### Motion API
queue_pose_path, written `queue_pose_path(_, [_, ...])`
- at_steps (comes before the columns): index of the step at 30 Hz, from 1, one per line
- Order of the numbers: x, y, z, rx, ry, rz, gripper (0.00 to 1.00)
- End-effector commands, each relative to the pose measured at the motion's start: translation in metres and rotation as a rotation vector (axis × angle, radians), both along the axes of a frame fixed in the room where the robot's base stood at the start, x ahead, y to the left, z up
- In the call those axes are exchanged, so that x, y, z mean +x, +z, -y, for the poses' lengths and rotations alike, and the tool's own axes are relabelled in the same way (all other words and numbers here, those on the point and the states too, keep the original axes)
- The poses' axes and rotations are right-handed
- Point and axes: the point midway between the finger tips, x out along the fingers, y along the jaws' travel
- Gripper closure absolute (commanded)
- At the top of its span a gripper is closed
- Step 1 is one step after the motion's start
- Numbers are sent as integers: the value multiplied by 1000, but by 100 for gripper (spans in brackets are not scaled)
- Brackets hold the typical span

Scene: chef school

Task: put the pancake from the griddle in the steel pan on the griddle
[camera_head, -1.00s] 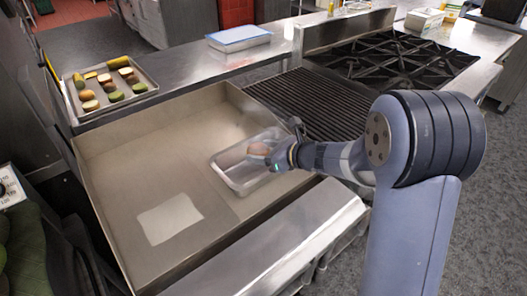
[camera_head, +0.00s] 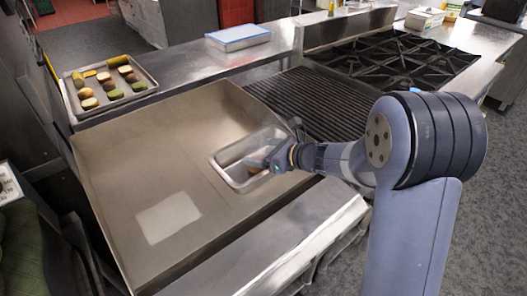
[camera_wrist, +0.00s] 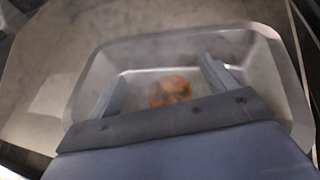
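The steel pan (camera_head: 228,161) sits on the flat griddle (camera_head: 118,165), near its right side. My gripper (camera_head: 268,162) is over the pan and reaches into its right part. In the wrist view, the two fingers of my gripper (camera_wrist: 162,68) are spread apart inside the pan (camera_wrist: 268,75). The round orange-brown pancake (camera_wrist: 168,88) lies on the pan floor between the fingers, with room on both sides. Its lower edge is hidden by my gripper's body. In the head view the pancake is mostly hidden by my gripper.
A tray (camera_head: 70,108) of several round and long food pieces stands on the back-left ledge. A blue-topped box (camera_head: 238,36) stands on the back counter. A ribbed grill (camera_head: 312,100) and burners (camera_head: 395,60) lie to the right. A pale rectangular patch (camera_head: 168,217) marks the clear griddle's front.

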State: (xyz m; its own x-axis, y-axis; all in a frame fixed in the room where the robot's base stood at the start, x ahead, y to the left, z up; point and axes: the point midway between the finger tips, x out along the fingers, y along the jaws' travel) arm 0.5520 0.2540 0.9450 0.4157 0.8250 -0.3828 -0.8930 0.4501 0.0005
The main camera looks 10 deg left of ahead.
Motion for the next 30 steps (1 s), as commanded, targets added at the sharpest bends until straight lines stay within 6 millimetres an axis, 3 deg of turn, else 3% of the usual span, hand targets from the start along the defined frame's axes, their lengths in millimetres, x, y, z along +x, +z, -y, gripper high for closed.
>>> queue_pose_path(8, [0,1,0,0,0,0,18])
queue_pose_path(14, [0,16,0,0,0,0,18])
queue_pose_path(24, [-31,43,65,1,-4,3,18])
queue_pose_path(30, [-44,54,90,0,-3,1,18])
